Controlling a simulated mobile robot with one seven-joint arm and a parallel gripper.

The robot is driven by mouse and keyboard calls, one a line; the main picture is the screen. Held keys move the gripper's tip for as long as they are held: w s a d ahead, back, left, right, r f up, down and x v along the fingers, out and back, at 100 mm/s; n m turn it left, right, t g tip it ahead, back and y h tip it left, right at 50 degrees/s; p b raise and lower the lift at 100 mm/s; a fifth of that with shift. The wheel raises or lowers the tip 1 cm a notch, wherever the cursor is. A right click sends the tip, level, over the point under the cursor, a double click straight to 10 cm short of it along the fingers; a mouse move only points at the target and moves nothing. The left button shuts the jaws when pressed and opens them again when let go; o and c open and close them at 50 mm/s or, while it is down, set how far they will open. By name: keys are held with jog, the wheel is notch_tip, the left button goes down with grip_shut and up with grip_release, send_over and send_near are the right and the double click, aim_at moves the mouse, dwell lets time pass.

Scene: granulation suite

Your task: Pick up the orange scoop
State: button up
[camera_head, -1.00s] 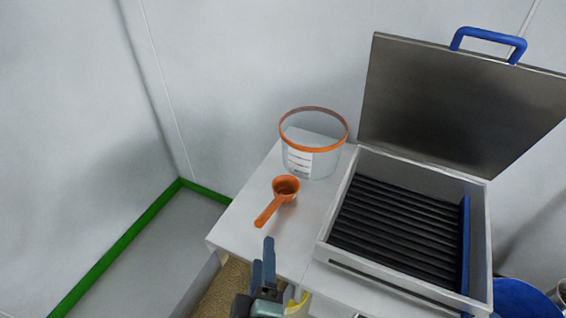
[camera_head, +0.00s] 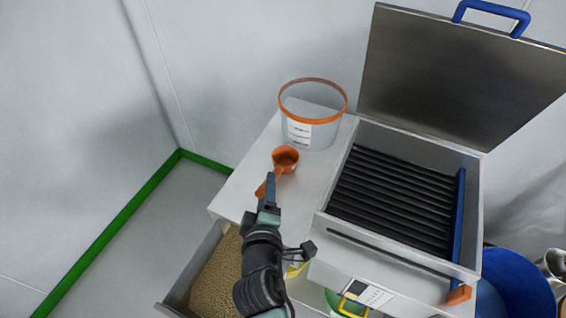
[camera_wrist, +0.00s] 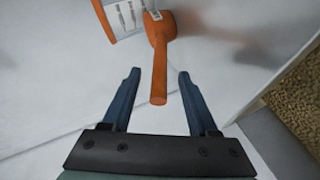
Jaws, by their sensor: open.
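The orange scoop (camera_head: 285,160) lies on the white tabletop (camera_head: 242,190), its round cup toward the back and its handle toward the front. In the wrist view the scoop (camera_wrist: 159,70) points its handle down between my fingers. My gripper (camera_wrist: 157,80) is open, with one blue finger on each side of the handle's end and a gap to both. In the head view my gripper (camera_head: 269,185) covers part of the handle. I cannot tell how high the fingers are above the tabletop.
A clear tub with an orange rim (camera_head: 312,118) stands just behind the scoop. A metal box with black slats (camera_head: 395,195) and a raised lid (camera_head: 455,75) is at the right. An open drawer of tan granules (camera_head: 210,285) lies below the table's front.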

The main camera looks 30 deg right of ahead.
jog(key=shift+x, duration=1.25)
jog(key=shift+c, duration=0.3)
grip_shut()
jog(key=shift+r, duration=0.1)
